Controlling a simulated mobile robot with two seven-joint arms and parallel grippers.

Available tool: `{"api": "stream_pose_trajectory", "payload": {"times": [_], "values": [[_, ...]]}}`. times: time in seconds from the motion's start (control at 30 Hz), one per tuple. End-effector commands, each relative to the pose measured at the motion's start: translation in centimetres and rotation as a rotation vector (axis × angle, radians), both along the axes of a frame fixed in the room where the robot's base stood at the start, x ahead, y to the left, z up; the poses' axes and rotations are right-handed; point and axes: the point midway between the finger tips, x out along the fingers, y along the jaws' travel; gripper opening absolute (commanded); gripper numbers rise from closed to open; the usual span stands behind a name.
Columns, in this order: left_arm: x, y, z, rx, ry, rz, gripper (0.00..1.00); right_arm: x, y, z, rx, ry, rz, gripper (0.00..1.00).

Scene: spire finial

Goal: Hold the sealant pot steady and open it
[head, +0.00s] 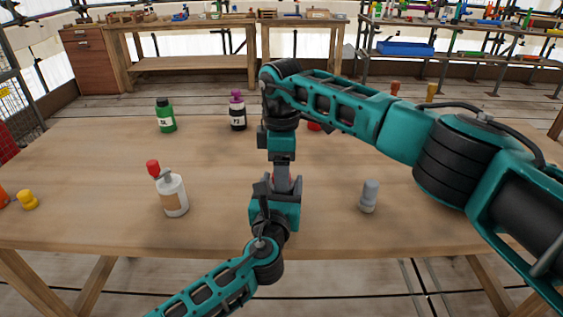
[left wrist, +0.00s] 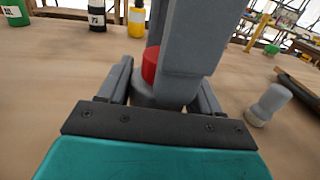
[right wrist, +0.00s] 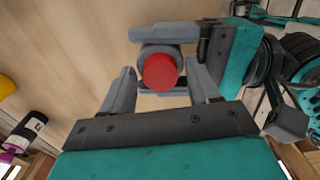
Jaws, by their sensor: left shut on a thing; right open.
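The sealant pot is a small grey pot (left wrist: 143,98) with a red lid (right wrist: 160,72); the lid also shows in the left wrist view (left wrist: 150,64). In the head view the grippers hide almost all of it. My left gripper (head: 276,196) is shut on the pot's grey body, a finger on either side. My right gripper (head: 283,178) points down from above. In the right wrist view its open fingers (right wrist: 160,76) stand on either side of the red lid. Whether they touch it I cannot tell.
A white bottle with a red cap (head: 172,194) stands left of my grippers, a small grey bottle (head: 369,197) right. Behind stand a green bottle (head: 165,117) and a black purple-capped bottle (head: 237,112). A yellow piece (head: 28,200) is far left. The table front is largely clear.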

Motion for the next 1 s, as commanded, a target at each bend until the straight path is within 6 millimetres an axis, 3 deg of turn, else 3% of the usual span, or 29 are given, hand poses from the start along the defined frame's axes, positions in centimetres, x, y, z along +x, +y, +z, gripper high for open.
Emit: {"api": "stream_pose_trajectory", "payload": {"times": [0.17,0.73,0.87,1.0], "values": [[-0.02,0.02,-0.13,0.001,0.002,0.000,0.00,-0.01,0.01,0.00,0.000,0.000,0.001,0.59],[-0.02,0.01,-0.13,0.000,0.002,0.000,0.00,-0.01,0.03,0.05,0.000,0.000,0.001,0.04],[-0.02,0.01,-0.13,0.000,0.002,0.000,0.00,-0.01,0.02,0.06,0.000,0.000,0.031,0.03],[-0.02,0.01,-0.13,0.000,0.003,0.000,0.00,0.00,0.04,0.10,0.001,0.000,0.176,0.03]]}}
